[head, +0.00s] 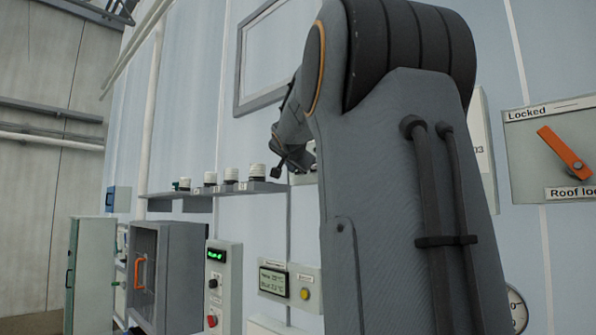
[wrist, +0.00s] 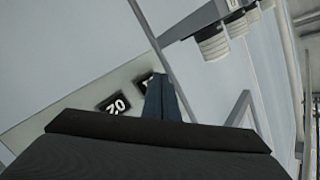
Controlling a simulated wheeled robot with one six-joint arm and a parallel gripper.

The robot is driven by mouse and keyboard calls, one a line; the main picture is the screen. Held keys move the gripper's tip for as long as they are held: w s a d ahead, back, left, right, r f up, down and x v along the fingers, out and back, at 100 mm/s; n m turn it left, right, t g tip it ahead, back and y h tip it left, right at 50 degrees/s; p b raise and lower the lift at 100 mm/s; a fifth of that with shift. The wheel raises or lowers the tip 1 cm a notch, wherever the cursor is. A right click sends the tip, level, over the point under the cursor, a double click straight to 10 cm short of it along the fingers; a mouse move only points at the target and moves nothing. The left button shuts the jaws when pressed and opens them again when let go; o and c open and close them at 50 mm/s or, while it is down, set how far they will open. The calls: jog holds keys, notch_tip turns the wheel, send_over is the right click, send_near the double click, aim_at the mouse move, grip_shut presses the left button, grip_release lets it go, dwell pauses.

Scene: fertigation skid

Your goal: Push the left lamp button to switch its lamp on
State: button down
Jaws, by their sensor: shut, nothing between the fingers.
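My gripper (head: 283,165) is up by the wall in the head view, left of my upper arm. In the wrist view its fingers (wrist: 166,98) are together with nothing between them. They are in front of a pale grey-green panel (wrist: 78,88) that bears dark labels, one reading "20" (wrist: 115,104). The fingers partly cover a second label (wrist: 146,82). I cannot tell whether they touch the panel. No lamp or lamp button can be made out clearly in either view. My arm hides much of the wall behind it in the head view.
White-capped jars (head: 231,176) stand on a grey shelf (head: 262,187), close by the gripper. An orange lever (head: 563,150) is at right.

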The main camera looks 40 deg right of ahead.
jog(key=shift+d, duration=0.1)
dwell(0.5)
jog(key=shift+d, duration=0.45)
jog(key=shift+a, duration=0.25)
dwell(0.4)
jog(key=shift+a+b, duration=0.35)
jog(key=shift+b, duration=0.3)
jog(key=a+b, duration=0.6)
jog(key=shift+s, duration=0.2)
jog(key=shift+f, duration=0.1)
dwell(0.3)
